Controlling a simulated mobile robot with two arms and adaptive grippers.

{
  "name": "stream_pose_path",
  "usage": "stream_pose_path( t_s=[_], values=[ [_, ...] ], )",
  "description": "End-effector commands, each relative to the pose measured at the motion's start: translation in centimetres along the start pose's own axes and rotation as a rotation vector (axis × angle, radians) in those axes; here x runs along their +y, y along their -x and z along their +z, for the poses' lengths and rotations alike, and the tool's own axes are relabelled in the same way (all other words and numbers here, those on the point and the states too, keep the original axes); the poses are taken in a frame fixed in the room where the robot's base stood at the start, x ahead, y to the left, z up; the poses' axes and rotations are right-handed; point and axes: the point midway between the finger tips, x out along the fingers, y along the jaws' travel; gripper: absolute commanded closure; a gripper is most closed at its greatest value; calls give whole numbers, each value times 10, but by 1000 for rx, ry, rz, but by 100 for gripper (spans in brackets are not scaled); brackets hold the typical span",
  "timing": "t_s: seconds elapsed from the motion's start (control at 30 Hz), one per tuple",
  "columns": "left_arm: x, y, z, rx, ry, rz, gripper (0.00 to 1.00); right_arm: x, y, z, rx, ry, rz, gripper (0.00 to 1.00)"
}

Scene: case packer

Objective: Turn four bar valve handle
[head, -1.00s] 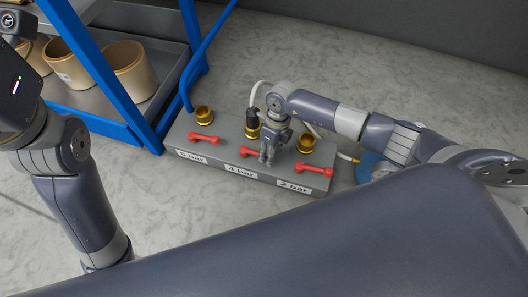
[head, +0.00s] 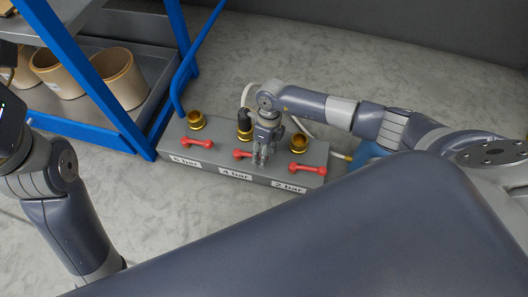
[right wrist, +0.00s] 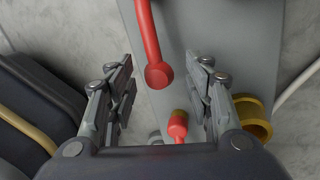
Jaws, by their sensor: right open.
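A grey valve block (head: 222,158) on the floor carries three red handles, labelled 6 bar, 4 bar and 2 bar from left to right. The four bar handle (head: 241,154) is in the middle, its right part hidden by my right gripper (head: 262,160). That gripper is open and points down at the block; contact cannot be told. In the right wrist view a red handle (right wrist: 147,35) reaches from the top edge to a round end between the open fingers (right wrist: 160,88). A second red piece (right wrist: 178,128) shows below it. My left gripper is out of view.
The 6 bar handle (head: 196,142) and 2 bar handle (head: 307,168) flank the middle one. Brass fittings (head: 196,120) stand behind them; a black connector (head: 244,123) sits on the middle one. A blue-framed shelf (head: 150,140) with pots (head: 119,78) stands close left.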

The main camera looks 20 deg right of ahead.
Motion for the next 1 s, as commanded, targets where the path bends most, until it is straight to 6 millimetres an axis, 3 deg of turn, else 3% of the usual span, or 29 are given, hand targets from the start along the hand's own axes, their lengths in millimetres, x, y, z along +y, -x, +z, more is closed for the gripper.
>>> stream_pose_path(
  t_s=[0.5, 0.7, 1.0],
  values=[
    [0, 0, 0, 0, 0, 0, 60, -1, 98, 1, -3, 1, -4, 53],
    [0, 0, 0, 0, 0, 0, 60, -1, 114, 0, -1, 0, -2, 53],
    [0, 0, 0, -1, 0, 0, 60, -1, 115, 0, 0, 0, -2, 53]
  ],
)
